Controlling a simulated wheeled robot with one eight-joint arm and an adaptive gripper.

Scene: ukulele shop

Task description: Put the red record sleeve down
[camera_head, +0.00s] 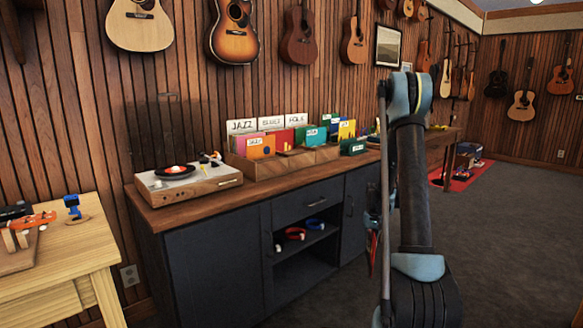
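My gripper (373,222) is mostly hidden behind my own arm, right of the dark cabinet. A thin red and dark shape (372,258) shows just below it, seen nearly edge-on; I cannot tell if it is a record sleeve or whether the fingers are shut on it. Another red sleeve (283,137) stands upright among coloured sleeves in the wooden record crate (272,168) on the cabinet top.
The dark cabinet (215,258) has an open shelf with red and blue items. A turntable (190,180) stands on its left end. A light wooden table (75,255) is at the left. Open floor (515,230) lies to the right. Guitars hang on the walls.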

